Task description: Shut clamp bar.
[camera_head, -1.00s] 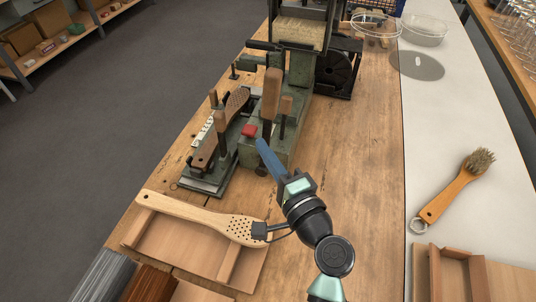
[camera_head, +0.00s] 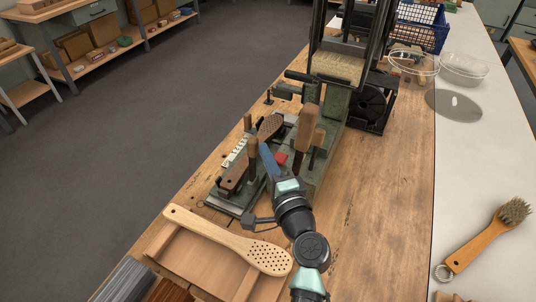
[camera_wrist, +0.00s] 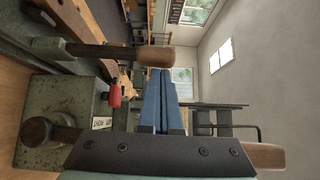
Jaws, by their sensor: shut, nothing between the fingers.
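The clamping fixture (camera_head: 232,203) stands on the wooden bench, holding a wooden brush body with a drilled head (camera_head: 270,127). An upright wooden-gripped lever (camera_head: 252,153), seemingly the clamp bar's handle, rises beside it. My gripper (camera_head: 264,150) has its blue fingers shut and empty, close to the right of this lever in the head view; I cannot tell whether they touch. In the wrist view, the shut fingers (camera_wrist: 161,76) point away beside a dark rod with a wooden grip (camera_wrist: 155,56). The clamp bar itself is partly hidden.
A red knob (camera_head: 281,158) and a taller wooden handle (camera_head: 306,126) stand just right of my gripper. The green tufting machine (camera_head: 337,100) rises behind. A drilled wooden brush (camera_head: 230,241) lies across a tray in front.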

